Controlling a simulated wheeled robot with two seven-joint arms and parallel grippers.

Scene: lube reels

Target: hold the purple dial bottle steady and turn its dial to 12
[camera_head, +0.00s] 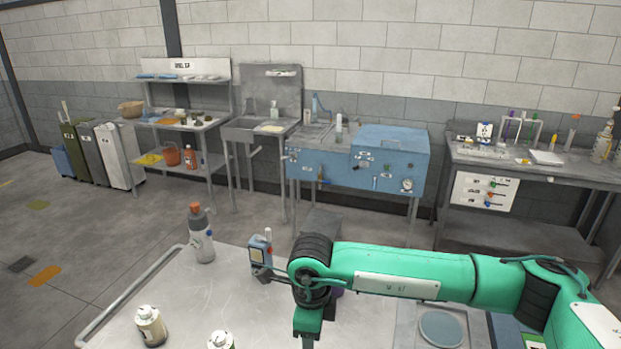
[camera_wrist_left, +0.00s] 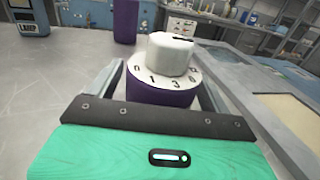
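The purple dial bottle (camera_wrist_left: 160,95) stands upright in the left wrist view, with a white ring of digits and a white knob (camera_wrist_left: 170,55) on top. A short dark mark shows on the knob; the value it points to cannot be read. My left gripper (camera_wrist_left: 161,85) has a finger on each side of the bottle just below the ring, and its fingers appear closed against it. In the head view the left gripper is out of frame. My right arm comes in from the right and bends down at the bottom centre; its gripper is out of frame.
A blue device (camera_head: 260,248) and a grey bottle with an orange cap (camera_head: 201,240) stand on the metal table (camera_head: 240,300). Two cream bottles (camera_head: 151,325) stand at the front left. Another purple object (camera_wrist_left: 125,20) stands beyond the dial bottle. A grey tray (camera_wrist_left: 265,80) lies right.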

